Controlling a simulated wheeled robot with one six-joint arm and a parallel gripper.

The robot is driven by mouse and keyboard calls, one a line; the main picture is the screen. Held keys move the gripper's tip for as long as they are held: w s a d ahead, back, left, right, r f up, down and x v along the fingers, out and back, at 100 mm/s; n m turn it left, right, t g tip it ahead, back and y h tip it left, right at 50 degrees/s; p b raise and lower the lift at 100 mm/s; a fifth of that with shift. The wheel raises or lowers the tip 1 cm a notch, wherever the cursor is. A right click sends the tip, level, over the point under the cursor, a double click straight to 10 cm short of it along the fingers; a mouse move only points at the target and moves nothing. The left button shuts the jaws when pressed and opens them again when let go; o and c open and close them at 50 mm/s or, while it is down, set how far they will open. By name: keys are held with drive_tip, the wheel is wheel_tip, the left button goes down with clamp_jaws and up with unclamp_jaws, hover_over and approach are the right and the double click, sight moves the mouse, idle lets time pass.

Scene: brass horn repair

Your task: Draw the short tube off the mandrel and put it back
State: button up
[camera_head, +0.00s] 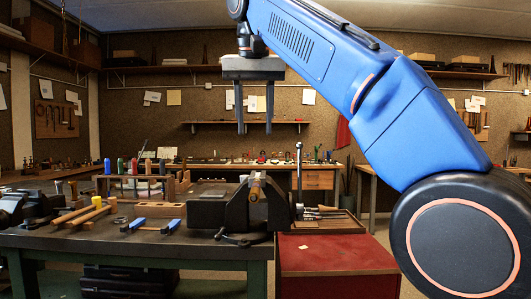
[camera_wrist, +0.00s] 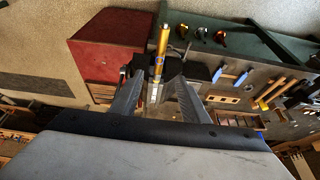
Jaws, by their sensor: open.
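A short brass-coloured tube (camera_head: 257,186) sits on top of the dark bench vise (camera_head: 237,207) in the head view, seen nearly end-on. In the wrist view the golden tube (camera_wrist: 162,42) lies in line with a silvery bar, which looks like the mandrel (camera_wrist: 153,92). I cannot tell exactly where the tube ends on it. My gripper (camera_head: 254,131) points down, well above the vise, with its two fingers apart and nothing between them. In the wrist view my gripper (camera_wrist: 158,72) has a finger on each side of the tube's line of sight, apart from it.
The vise stands at the right end of a dark workbench (camera_head: 95,239). Blue-handled tools (camera_head: 134,225), wooden-handled mallets (camera_head: 90,214) and a rack of coloured handles (camera_head: 135,184) lie to its left. A red cabinet (camera_head: 335,264) stands right. The air around my gripper is clear.

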sight(256, 185)
drive_tip(key=x, duration=1.6)
drive_tip(key=shift+w+f, duration=0.25)
drive_tip(key=shift+f, duration=0.1)
clamp_jaws()
